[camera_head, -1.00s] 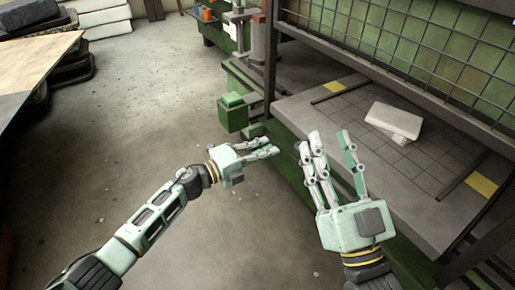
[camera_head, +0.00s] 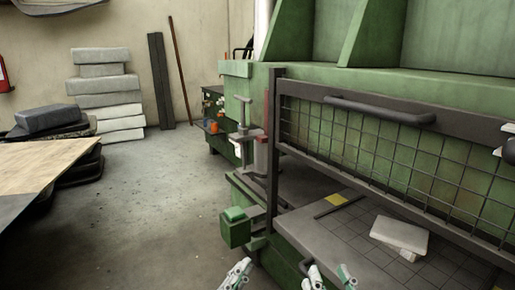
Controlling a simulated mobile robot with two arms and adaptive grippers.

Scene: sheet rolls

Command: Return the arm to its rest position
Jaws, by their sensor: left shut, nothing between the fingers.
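My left gripper (camera_head: 235,274) shows at the bottom edge of the head view, left of the green machine's base. Only its pale finger ends are in view; it is shut with nothing in it. My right gripper (camera_head: 328,276) shows at the bottom edge further right, in front of the machine bed. Its fingertips are apart and nothing shows between them. The palms and both arms are below the picture.
The green machine (camera_head: 440,58) has a mesh guard (camera_head: 390,150) above its grey bed (camera_head: 335,240). A pale slab (camera_head: 400,233) lies on the bed. A green box (camera_head: 235,230) juts out at the machine's left.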

